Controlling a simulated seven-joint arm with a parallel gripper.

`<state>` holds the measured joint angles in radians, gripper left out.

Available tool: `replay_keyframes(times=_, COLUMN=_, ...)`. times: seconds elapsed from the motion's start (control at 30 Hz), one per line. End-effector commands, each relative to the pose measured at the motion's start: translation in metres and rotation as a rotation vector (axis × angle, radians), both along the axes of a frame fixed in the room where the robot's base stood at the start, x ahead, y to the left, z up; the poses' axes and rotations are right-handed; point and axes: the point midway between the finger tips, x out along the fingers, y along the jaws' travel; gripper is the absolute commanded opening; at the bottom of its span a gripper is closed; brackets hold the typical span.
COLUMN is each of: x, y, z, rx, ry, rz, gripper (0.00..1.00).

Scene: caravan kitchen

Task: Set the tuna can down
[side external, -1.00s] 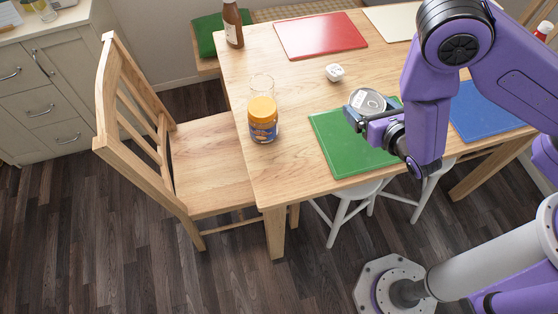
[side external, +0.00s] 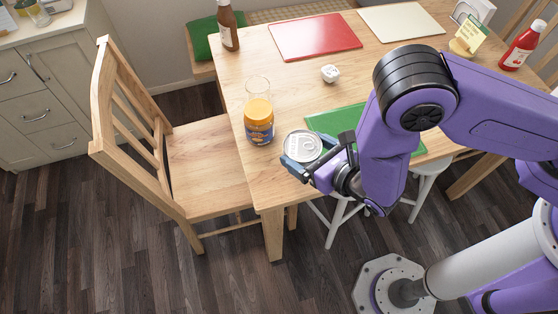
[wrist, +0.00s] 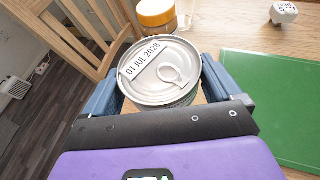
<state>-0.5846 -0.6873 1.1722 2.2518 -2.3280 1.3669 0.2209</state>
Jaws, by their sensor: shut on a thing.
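The tuna can (side external: 302,146) is a round tin with a silver pull-ring lid. My gripper (side external: 305,160) is shut on it, with one finger on each side of the can. In the side view the can is near the front edge of the wooden table (side external: 280,112), left of the green mat (side external: 345,119). In the wrist view the can (wrist: 160,70) sits upright between the two blue fingers, its lid reading 01 JUL 2028. I cannot tell whether its base touches the table.
A jar with an orange lid (side external: 259,122) stands just left of the can, with a clear glass (side external: 257,86) behind it. A small white die-like object (side external: 330,74), a red mat (side external: 314,37) and a brown bottle (side external: 228,27) are farther back. A chair (side external: 200,165) is at the left.

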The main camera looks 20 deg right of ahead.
Motion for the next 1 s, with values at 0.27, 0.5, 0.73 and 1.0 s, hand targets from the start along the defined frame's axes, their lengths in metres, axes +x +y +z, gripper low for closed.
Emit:
replay_keyframes(times=0.27, x=0.029, y=0.029, z=-0.037, rx=-0.001, ry=0.000, rz=-0.002, gripper=0.55)
replay_keyframes(times=0.5, x=0.041, y=0.043, z=-0.058, rx=0.001, ry=-0.001, rz=-0.001, gripper=0.55)
replay_keyframes(times=0.73, x=0.047, y=0.049, z=-0.071, rx=-0.001, ry=0.000, rz=0.000, gripper=0.55)
replay_keyframes(times=1.0, x=0.047, y=0.049, z=-0.097, rx=0.000, ry=-0.001, rz=0.000, gripper=0.55)
